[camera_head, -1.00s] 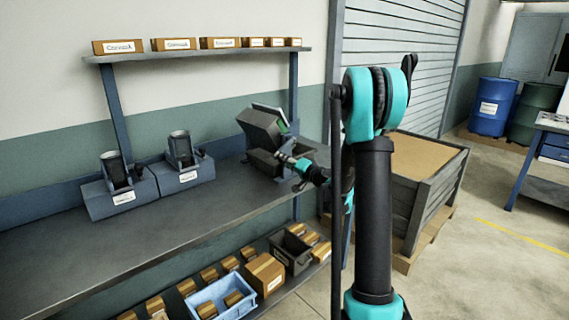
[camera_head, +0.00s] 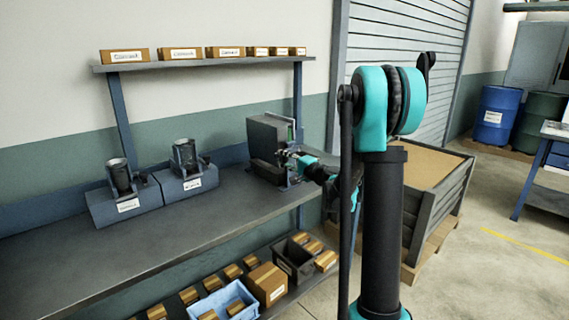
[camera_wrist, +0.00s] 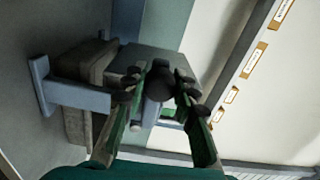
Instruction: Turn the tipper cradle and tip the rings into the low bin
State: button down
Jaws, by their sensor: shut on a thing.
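The tipper cradle (camera_head: 268,138) is a dark grey box at the right end of the bench. It stands nearly upright above a low dark bin (camera_head: 265,173), which is partly hidden behind it and my arm. In the wrist view the cradle (camera_wrist: 158,62) lies just beyond my fingers, with a blue-grey support (camera_wrist: 80,95) at its left. My gripper (camera_head: 292,158) is at the cradle's right side. In the wrist view my gripper (camera_wrist: 160,85) is shut on a dark round knob (camera_wrist: 160,84). No rings can be made out.
Two blue fixtures with dark cylinders (camera_head: 120,178) (camera_head: 186,157) stand on the bench (camera_head: 130,240) to the left. A shelf with labelled boxes (camera_head: 182,54) runs above. A large crate (camera_head: 432,205) stands right of the bench. The bench front is clear.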

jog(key=shift+w+d+r+m, duration=0.1)
jog(key=shift+d+r+m, duration=0.05)
jog(key=shift+r+m, duration=0.75)
jog(key=shift+w+d+r+m, duration=0.1)
jog(key=shift+r+m, duration=0.65)
jog(key=shift+m, duration=0.25)
jog(key=shift+w+d+r+m, duration=0.2)
jog(key=shift+d+r+m, duration=0.1)
jog(key=shift+r+m, duration=0.5)
jog(key=shift+w+d+r+m, duration=0.2)
jog(key=shift+r+m, duration=0.35)
jog(key=shift+m, duration=0.45)
jog(key=shift+d+r, duration=0.1)
jog(key=c, duration=1.2)
grip_release()
jog(key=shift+o, duration=0.2)
jog(key=v, duration=1.2)
